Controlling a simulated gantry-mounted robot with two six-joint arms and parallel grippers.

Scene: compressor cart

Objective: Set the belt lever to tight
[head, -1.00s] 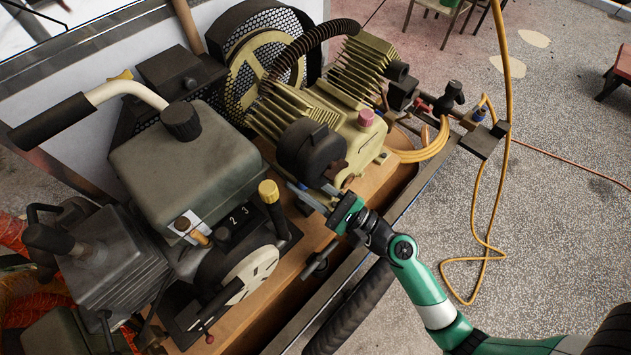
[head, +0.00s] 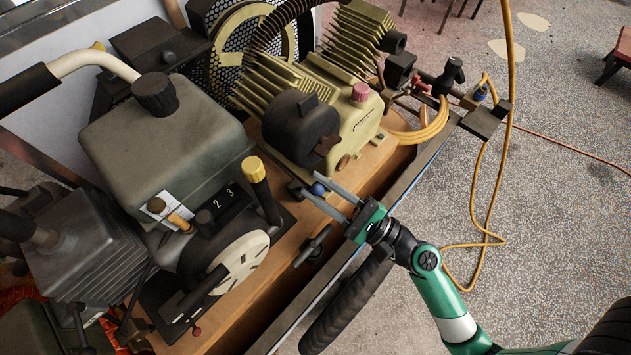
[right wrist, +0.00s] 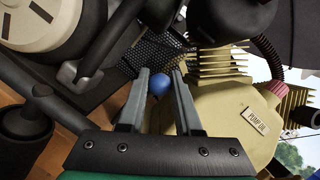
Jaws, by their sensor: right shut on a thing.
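A small blue ball knob (head: 317,189) shows low on the near side of the compressor, by the wooden deck. It also shows in the right wrist view (right wrist: 160,84). My right gripper (head: 311,183) reaches in from the right with its two grey fingers on either side of the knob, shut on it. In the right wrist view the fingertips (right wrist: 161,70) flank the ball. The lever stem below the knob and any tight or loose marking cannot be made out. My left gripper is not in view.
The compressor pump (head: 350,120) stands right behind the knob. The engine (head: 165,150) and a yellow-topped lever (head: 255,170) stand to the left. A black T-handle (head: 312,245) lies in front on the deck. A black tyre (head: 345,305) is below the cart edge.

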